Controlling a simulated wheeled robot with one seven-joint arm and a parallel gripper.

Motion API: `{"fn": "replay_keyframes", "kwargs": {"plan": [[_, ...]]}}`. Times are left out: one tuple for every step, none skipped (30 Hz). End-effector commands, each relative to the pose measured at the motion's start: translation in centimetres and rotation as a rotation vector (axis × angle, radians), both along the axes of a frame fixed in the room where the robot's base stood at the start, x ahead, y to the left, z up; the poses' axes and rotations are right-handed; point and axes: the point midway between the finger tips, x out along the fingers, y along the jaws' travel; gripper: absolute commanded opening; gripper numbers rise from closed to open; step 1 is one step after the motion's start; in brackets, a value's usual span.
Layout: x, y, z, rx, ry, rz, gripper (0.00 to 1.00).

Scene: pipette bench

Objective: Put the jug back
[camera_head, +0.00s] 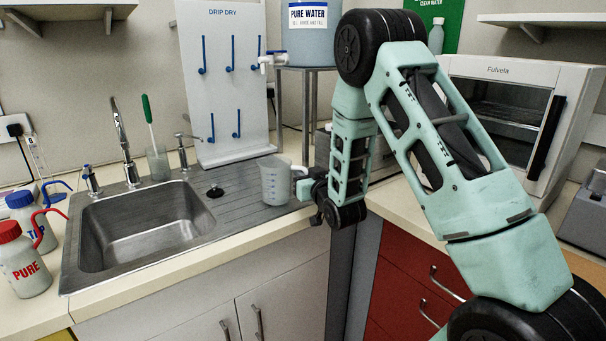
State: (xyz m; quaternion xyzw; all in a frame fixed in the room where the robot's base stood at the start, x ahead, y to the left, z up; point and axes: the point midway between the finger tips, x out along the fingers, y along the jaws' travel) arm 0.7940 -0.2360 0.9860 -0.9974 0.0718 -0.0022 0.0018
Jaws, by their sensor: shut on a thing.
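The jug (275,182) is a clear measuring jug with graduation marks and a white handle on its right side. It is upright at the right end of the ridged steel draining board (238,181). My gripper (304,188) comes in from the right and is shut on the jug's handle. The fingertips are small and partly hidden by the handle and my wrist. I cannot tell whether the jug's base touches the board.
The sink basin (147,226) lies left of the jug, with a tap (124,140) behind it. A white drip-dry rack (224,85) with blue pegs stands behind. Wash bottles (24,262) crowd the left counter. A pure-water tank (308,38) stands on a frame. An oven (510,105) is at right.

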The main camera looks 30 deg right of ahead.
Motion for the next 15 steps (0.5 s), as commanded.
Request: {"fn": "replay_keyframes", "kwargs": {"plan": [[0.01,-0.01,-0.06,0.000,-0.002,0.000,0.00],[0.02,0.00,-0.07,0.000,-0.002,0.000,0.00],[0.02,0.00,-0.05,0.000,-0.002,0.000,0.00],[0.02,0.00,-0.04,0.000,-0.002,0.000,0.00],[0.02,0.00,-0.04,0.000,-0.002,0.000,0.00],[0.02,0.00,-0.04,0.000,-0.002,0.000,0.00],[0.02,0.00,-0.04,0.000,-0.002,0.000,0.00],[0.02,0.01,-0.09,0.000,-0.002,0.000,0.00],[0.02,0.01,-0.20,0.000,-0.002,0.000,0.00],[0.02,0.01,-0.30,0.000,-0.002,0.000,0.00],[0.02,0.01,-0.40,0.000,-0.002,0.000,0.00],[0.01,0.01,-0.36,0.000,-0.001,0.000,0.17],[0.01,0.01,-0.31,0.000,-0.001,0.000,0.26],[0.00,0.01,-0.30,0.000,-0.001,0.000,0.33],[0.00,0.01,-0.30,0.000,-0.001,0.000,0.33]]}}
